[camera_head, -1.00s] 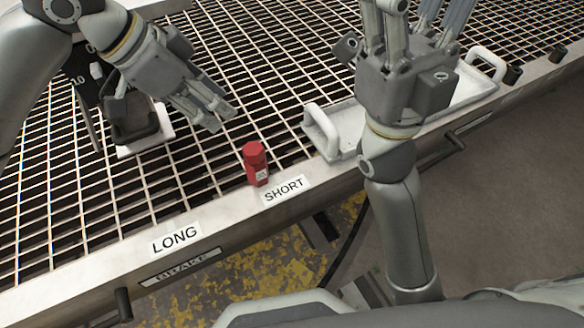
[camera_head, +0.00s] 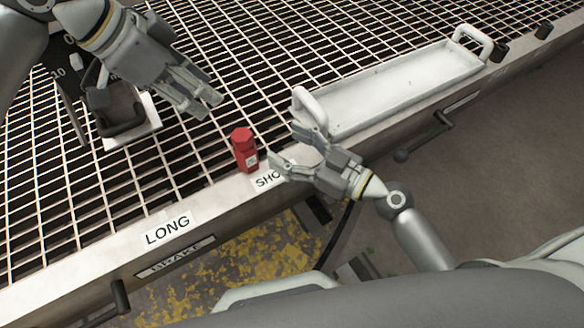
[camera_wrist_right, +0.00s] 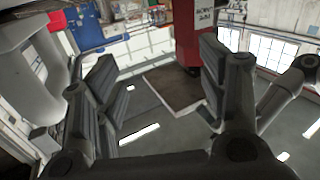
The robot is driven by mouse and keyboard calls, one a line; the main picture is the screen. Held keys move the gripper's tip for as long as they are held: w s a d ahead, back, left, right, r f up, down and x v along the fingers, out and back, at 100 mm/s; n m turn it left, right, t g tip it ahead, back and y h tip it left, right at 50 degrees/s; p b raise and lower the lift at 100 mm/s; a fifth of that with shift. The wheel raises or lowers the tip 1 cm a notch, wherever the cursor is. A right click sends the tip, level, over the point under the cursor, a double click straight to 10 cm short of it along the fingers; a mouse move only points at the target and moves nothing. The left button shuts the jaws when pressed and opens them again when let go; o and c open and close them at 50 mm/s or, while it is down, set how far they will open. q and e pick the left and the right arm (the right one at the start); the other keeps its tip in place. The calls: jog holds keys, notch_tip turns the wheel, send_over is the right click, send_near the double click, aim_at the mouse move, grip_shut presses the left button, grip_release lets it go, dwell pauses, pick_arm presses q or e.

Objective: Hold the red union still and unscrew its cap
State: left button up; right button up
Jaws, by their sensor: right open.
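The red union (camera_head: 245,152) stands upright at the front edge of the grating, with a small white label low on its side. Its hexagonal cap (camera_head: 241,135) is on top. My right gripper (camera_head: 287,148) is open just right of the union, its fingers spread toward it and apart from it. My left gripper (camera_head: 207,106) is above and left of the union, clear of it; its finger gap is unclear. The right wrist view shows both open fingers (camera_wrist_right: 158,85) with nothing held. A red labelled body at its top cannot be identified surely.
A white tray (camera_head: 395,97) with raised end handles lies right of the union. The LONG label (camera_head: 168,229) and partly covered SHORT label (camera_head: 267,180) are on the front rim. A black handle on a white plate (camera_head: 132,134) is at left. A lever (camera_head: 402,155) projects from the front.

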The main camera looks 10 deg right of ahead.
aim_at(257, 159)
jog(key=s+f+n+g+y, duration=0.1)
jog(key=s+f+g, duration=0.1)
jog(key=s+f, duration=0.1)
jog(key=x, duration=1.1)
jog(key=shift+s+a+r, duration=0.1)
jog(key=shift+s+a, duration=0.2)
jog(key=shift+s, duration=0.05)
jog(key=c, duration=1.4)
